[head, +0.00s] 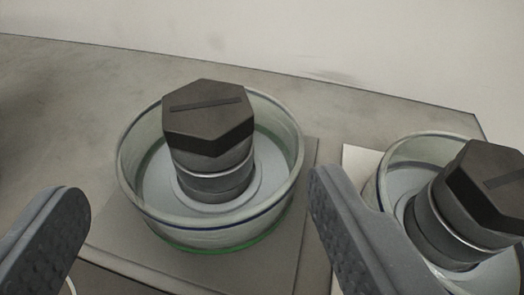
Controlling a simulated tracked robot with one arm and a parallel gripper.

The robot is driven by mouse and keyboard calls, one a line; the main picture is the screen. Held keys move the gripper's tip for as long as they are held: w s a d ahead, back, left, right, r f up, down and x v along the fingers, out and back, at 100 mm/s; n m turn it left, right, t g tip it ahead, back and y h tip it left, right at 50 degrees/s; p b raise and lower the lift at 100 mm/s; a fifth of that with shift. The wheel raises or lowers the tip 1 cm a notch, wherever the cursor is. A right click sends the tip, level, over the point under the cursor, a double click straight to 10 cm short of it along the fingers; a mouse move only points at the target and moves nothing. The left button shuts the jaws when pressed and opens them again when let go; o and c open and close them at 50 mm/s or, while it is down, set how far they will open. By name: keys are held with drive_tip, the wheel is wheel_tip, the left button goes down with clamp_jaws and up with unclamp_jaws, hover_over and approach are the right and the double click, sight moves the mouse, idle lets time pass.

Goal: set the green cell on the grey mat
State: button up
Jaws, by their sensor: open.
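The green cell (208,228) is a round, clear-walled dish with a green band at its base and a dark hexagonal knob (208,118) rising from its middle. It stands upright over the grey mat (305,215), a flat square whose bare parts show to its right and lower left; it looks to rest on it. My gripper (195,195) is open and empty. Its left finger is left of the cell and its right finger right of it, both apart from the wall in the picture. The lower parts of both fingers run out of the frame.
A second similar cell (385,200) with a dark hexagonal knob stands at the right, partly hidden by my right finger, over a pale mat (355,165). The grey tabletop (90,90) is clear behind, up to its far edge and a pale wall.

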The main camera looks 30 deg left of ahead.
drive_tip(key=d+r+m+t+h, duration=0.1)
drive_tip(key=d+r+h, duration=0.1)
drive_tip(key=d+r, duration=0.55)
drive_tip(key=d+r+m+t+h, duration=0.15)
drive_tip(key=d+r, duration=0.35)
drive_tip(key=r, duration=0.6)
drive_tip(key=d+r+m+t+h, duration=0.1)
drive_tip(key=d+r+h, duration=0.1)
drive_tip(key=d+r, duration=0.6)
drive_tip(key=s+d+r+m+h, duration=0.1)
drive_tip(key=s+d+r, duration=0.4)
drive_tip(key=s+r, duration=0.5)
drive_tip(key=s+d+r+m+h, duration=0.2)
drive_tip(key=s+d+r, duration=0.3)
drive_tip(key=s+r, duration=0.5)
wheel_tip(320, 180, up, 4)
drive_tip(key=shift+s+d+r+m, duration=0.1)
drive_tip(key=shift+s+d+m, duration=0.15)
drive_tip(key=shift+m, duration=0.2)
